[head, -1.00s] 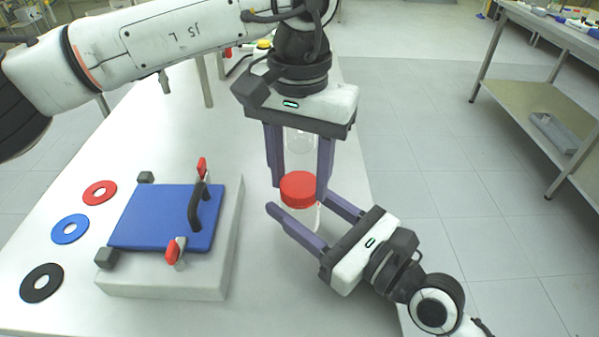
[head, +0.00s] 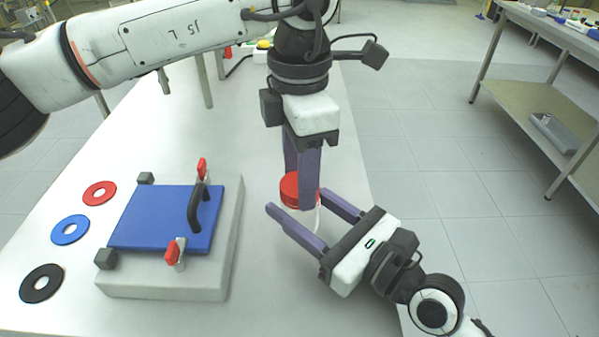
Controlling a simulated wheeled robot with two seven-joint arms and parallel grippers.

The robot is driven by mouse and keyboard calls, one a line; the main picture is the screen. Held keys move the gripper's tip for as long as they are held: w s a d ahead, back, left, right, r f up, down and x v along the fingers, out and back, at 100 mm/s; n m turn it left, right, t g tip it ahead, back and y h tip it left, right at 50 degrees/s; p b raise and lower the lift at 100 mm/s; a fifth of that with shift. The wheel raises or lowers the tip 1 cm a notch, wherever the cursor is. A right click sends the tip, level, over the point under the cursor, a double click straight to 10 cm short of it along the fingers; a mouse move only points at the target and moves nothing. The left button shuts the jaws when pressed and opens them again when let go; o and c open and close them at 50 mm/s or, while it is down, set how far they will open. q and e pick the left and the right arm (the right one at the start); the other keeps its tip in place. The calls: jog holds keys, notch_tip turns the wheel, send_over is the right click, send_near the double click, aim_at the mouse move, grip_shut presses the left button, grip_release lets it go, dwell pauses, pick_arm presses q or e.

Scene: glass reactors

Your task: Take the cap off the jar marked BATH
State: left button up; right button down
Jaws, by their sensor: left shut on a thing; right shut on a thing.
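A jar (head: 318,222) with a red screw cap (head: 289,188) stands near the right edge of the white table. Its glass body is mostly hidden behind the grippers, and no BATH marking can be read. My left gripper (head: 300,189) points straight down from above and is shut on the red cap, with one finger in front of it. My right gripper (head: 298,203) comes in from the lower right, below the cap, and is shut on the jar's body. The cap sits on top of the jar, and I see no gap between them.
A white block with a blue lid (head: 150,222), black handle and red clamps stands left of the jar. Red (head: 99,193), blue (head: 70,229) and black (head: 41,284) rings lie at the table's left. The table between block and jar is clear.

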pick_arm(q)
jog(key=n, duration=1.7)
jog(key=shift+r+n, duration=0.1)
jog(key=shift+n, duration=0.2)
jog(key=n, duration=0.5)
jog(key=shift+n, duration=0.4)
jog(key=shift+r, duration=0.15)
jog(key=shift+r, duration=0.95)
